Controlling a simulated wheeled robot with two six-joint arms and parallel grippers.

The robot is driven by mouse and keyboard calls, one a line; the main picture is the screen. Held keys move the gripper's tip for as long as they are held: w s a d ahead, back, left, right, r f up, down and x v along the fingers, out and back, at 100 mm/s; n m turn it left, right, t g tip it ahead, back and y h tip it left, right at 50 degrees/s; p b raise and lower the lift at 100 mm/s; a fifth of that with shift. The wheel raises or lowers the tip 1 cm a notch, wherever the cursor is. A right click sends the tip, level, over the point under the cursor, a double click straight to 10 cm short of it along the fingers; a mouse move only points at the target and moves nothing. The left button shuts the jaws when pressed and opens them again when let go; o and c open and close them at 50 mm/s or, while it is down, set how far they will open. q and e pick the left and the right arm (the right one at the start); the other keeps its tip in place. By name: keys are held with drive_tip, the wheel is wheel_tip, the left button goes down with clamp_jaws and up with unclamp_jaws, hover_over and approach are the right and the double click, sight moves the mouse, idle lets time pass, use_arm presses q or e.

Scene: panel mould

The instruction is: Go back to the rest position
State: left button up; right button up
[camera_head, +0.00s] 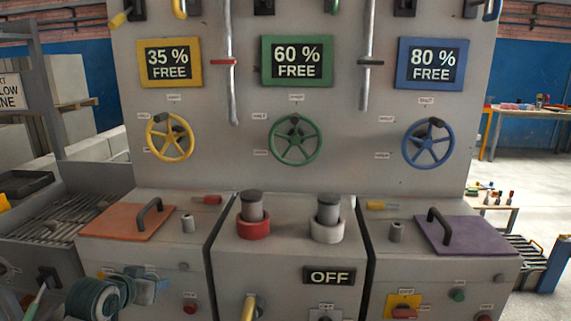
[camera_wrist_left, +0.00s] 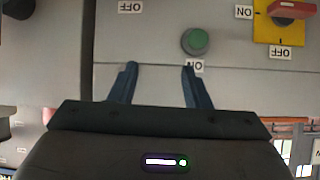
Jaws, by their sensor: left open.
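My left gripper (camera_head: 158,284) is at the lower left of the head view, in front of the left cabinet below the orange lid (camera_head: 128,220). In the left wrist view its two blue fingers (camera_wrist_left: 160,85) are spread apart with nothing between them. A green button (camera_wrist_left: 195,41) on the panel shows beyond the fingertips. I cannot tell whether the gripper touches the panel. My right gripper is not in view.
The grey machine has yellow (camera_head: 170,138), green (camera_head: 295,140) and blue (camera_head: 428,143) handwheels. Below are a purple lid (camera_head: 470,235) and an OFF display (camera_head: 329,276). A yellow switch plate (camera_wrist_left: 277,28) is near my left gripper.

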use_arm(q)
drive_tip(key=s+d+f+g+y, duration=0.1)
drive_tip(key=s+d+f+g, duration=0.15)
drive_tip(key=s+f, duration=0.7)
drive_tip(key=s+d+f+g, duration=0.1)
drive_tip(key=s+f+g, duration=0.25)
drive_tip(key=s, duration=1.15)
drive_tip(key=s+d+f+g+y, duration=0.1)
drive_tip(key=s+d+f+g, duration=0.1)
drive_tip(key=s+f, duration=0.8)
wheel_tip(320, 180, down, 20)
drive_tip(key=s+a+f+n+g+p, duration=0.1)
drive_tip(key=s+a, duration=0.1)
drive_tip(key=a, duration=0.1)
drive_tip(key=s+f, duration=0.6)
drive_tip(key=f, duration=0.3)
drive_tip(key=s+a+f+g+p, duration=0.1)
drive_tip(key=s+f, duration=0.5)
drive_tip(key=f, duration=0.3)
drive_tip(key=shift+s+p, duration=0.25)
drive_tip(key=shift+p, duration=0.05)
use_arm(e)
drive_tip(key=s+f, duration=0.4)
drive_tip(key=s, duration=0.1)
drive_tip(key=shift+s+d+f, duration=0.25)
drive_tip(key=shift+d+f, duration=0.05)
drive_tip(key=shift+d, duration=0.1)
